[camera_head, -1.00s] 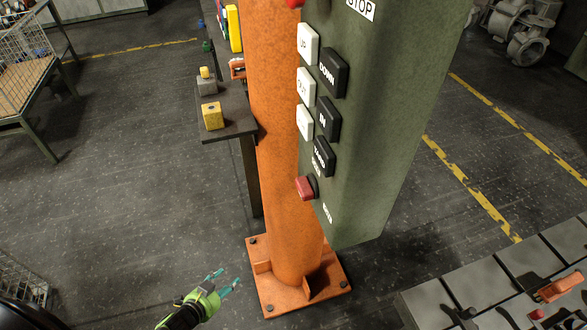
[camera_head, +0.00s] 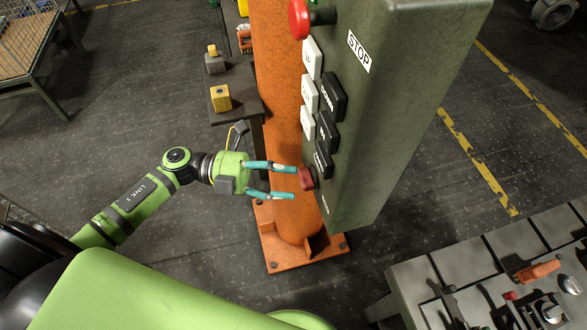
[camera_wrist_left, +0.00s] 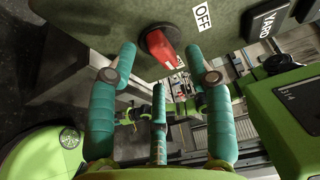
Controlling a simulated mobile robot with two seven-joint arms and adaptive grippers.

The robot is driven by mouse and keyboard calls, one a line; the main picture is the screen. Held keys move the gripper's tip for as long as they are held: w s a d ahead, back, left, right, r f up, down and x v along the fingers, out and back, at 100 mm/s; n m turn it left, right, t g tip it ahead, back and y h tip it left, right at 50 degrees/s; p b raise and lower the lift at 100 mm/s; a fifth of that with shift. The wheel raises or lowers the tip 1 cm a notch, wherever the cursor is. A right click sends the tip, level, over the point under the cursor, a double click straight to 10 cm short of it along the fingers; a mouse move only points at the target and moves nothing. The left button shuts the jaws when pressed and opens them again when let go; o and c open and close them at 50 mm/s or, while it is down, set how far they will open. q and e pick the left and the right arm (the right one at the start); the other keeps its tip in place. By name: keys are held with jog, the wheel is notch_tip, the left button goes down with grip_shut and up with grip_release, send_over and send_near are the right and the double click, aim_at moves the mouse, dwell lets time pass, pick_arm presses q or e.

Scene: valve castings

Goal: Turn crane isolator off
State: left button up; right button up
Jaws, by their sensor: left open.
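The crane isolator is a red knob (camera_head: 306,179) on a dark round base, low on the button side of the green hanging control box (camera_head: 385,130). In the left wrist view the red knob (camera_wrist_left: 160,47) shows ahead, its handle slanted, with an OFF label (camera_wrist_left: 203,16) beside it. My left gripper (camera_head: 292,182) is open and reaches from the left toward the knob. In the left wrist view my left gripper's fingers (camera_wrist_left: 160,62) lie either side of the knob's line. Whether they touch it I cannot tell. My right gripper is not in view.
White and black buttons (camera_head: 333,97) and a red mushroom button (camera_head: 299,19) sit above the knob. An orange column (camera_head: 275,60) stands behind the box. A small dark bench (camera_head: 236,103) holds a yellow block (camera_head: 220,97). A slotted metal table (camera_head: 410,275) is at lower right.

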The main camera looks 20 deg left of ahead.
aim_at(308, 179)
pick_arm(q)
jog(key=shift+w+d, duration=0.15)
jog(key=shift+d, duration=0.35)
jog(key=shift+w+d, duration=0.15)
jog(key=shift+d, duration=0.35)
grip_shut()
jog(key=shift+f, duration=0.1)
jog(key=shift+n, duration=0.4)
jog(key=n+t, duration=0.3)
jog(key=n, duration=0.4)
jog(key=s+n+t, duration=0.1)
jog(key=n+t, duration=0.2)
jog(key=n, duration=0.4)
jog(key=n+t+h, duration=0.1)
jog(key=n+t, duration=0.1)
jog(key=n, duration=0.5)
jog(key=shift+s+d+f+t+p, duration=0.2)
jog(key=shift+d+t+p, duration=0.15)
jog(key=shift+d+t, duration=0.05)
jog(key=shift+n, duration=0.6)
